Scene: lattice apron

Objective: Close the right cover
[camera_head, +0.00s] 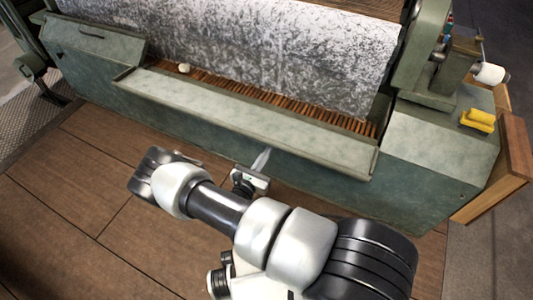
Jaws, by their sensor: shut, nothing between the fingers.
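The green machine (300,165) has a sloped pale-green panel at its right end, the right cover (430,138) as far as I can tell. It looks flat on the body, but I cannot tell whether it is fully closed. A matching left cover (97,40) with a dark handle slot is at the left end. My gripper (264,157) is shut and empty, in front of the machine's front face, left of the right cover and apart from it. My arm hides part of the floor and lower front.
A long pale tray (235,112) runs along the front, below brown slats (290,103) and a grey fibrous sheet (290,50). A small whitish lump (184,68) lies by the slats. A yellow object (478,120) sits at far right. The wooden floor (60,220) at left is clear.

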